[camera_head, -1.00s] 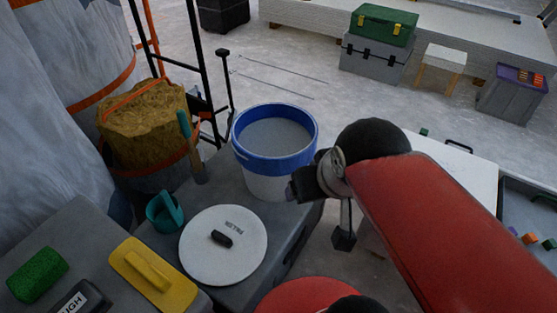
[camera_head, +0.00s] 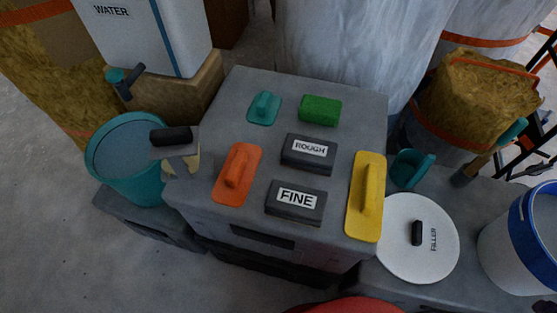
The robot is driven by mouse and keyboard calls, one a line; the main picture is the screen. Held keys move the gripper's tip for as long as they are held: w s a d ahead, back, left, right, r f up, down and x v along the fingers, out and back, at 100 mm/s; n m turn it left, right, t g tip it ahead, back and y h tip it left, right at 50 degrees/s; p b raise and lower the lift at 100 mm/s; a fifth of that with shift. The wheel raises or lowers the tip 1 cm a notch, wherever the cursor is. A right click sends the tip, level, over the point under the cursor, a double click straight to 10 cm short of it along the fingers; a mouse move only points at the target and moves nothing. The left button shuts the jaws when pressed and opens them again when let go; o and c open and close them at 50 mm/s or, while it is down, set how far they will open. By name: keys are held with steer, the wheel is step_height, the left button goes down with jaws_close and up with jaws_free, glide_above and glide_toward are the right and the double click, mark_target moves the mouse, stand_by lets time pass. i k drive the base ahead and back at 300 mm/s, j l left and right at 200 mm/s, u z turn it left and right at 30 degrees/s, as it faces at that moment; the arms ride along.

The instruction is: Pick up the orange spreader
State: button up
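The orange spreader (camera_head: 236,175) lies flat on top of a grey box-like stand (camera_head: 227,118), near its front left edge. It is a flat orange plate with a raised handle running along it. A grey block marked FINE is just to its right, and a small teal float (camera_head: 264,108) lies behind it. Nothing covers the spreader. My gripper is not in view; only a red part of my own body shows at the bottom edge.
Blocks marked ROUGH (camera_head: 308,153) and FINE (camera_head: 296,202), a green sponge (camera_head: 320,110) and a yellow float (camera_head: 366,196) share the stand. A teal bucket (camera_head: 138,190) stands left, a trowel-like tool (camera_head: 175,147) beside it. A white FILLER lid (camera_head: 418,240) is right. Floor is clear at lower left.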

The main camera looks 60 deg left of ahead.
mark_target(232, 188)
steer(key=u, duration=2.8)
steer(key=l+u, duration=0.15)
